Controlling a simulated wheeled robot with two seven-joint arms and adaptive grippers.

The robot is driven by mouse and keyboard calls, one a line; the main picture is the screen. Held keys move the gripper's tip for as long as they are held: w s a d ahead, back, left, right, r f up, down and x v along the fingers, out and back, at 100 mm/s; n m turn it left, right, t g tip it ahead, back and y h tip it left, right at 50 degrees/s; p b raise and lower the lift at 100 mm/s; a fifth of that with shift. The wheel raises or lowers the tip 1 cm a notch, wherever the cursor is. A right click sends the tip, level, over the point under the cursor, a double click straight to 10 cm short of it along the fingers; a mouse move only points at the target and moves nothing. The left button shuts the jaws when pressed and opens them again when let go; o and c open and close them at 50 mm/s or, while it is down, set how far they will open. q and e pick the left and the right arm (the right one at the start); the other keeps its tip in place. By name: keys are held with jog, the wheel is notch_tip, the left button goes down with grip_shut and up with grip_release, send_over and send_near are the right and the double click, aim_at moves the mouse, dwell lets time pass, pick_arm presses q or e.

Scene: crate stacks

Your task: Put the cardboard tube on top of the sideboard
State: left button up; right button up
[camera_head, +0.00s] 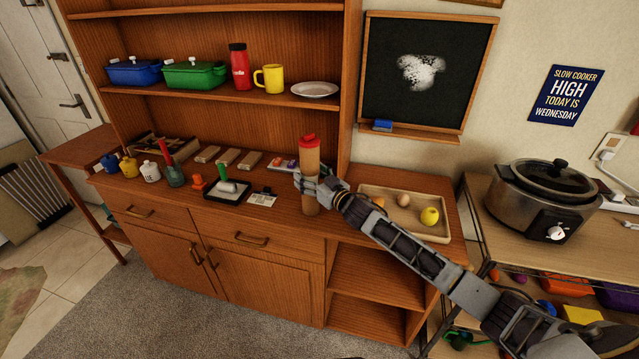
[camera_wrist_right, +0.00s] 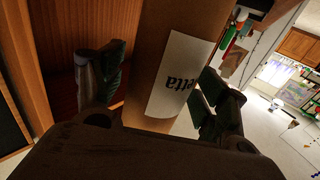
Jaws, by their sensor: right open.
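The cardboard tube (camera_head: 309,160) is brown with a red cap and stands upright on the wooden sideboard top (camera_head: 340,215), near its front edge. My right gripper (camera_head: 312,187) is at the tube's lower half, with its open fingers on either side. In the right wrist view the tube (camera_wrist_right: 160,62), with a white label, rises between the two fingers of my right gripper (camera_wrist_right: 155,95). A dark gap shows between the left finger and the tube; whether the right finger touches it, I cannot tell. My left gripper is not in view.
A wooden tray (camera_head: 385,229) with a yellow fruit lies right of the tube. A black tray (camera_head: 227,196) and a card (camera_head: 262,199) lie to its left. Shelves with pots rise behind. A slow cooker (camera_head: 545,195) stands on the right-hand table.

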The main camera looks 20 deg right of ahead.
jog(key=shift+s+r, duration=0.1)
jog(key=shift+v, duration=1.9)
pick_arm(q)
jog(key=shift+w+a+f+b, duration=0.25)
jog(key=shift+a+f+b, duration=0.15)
pick_arm(e)
send_near(316, 180)
jog(key=shift+w+a+r, duration=0.1)
jog(key=shift+w+a, duration=0.05)
jog(key=shift+w, duration=0.2)
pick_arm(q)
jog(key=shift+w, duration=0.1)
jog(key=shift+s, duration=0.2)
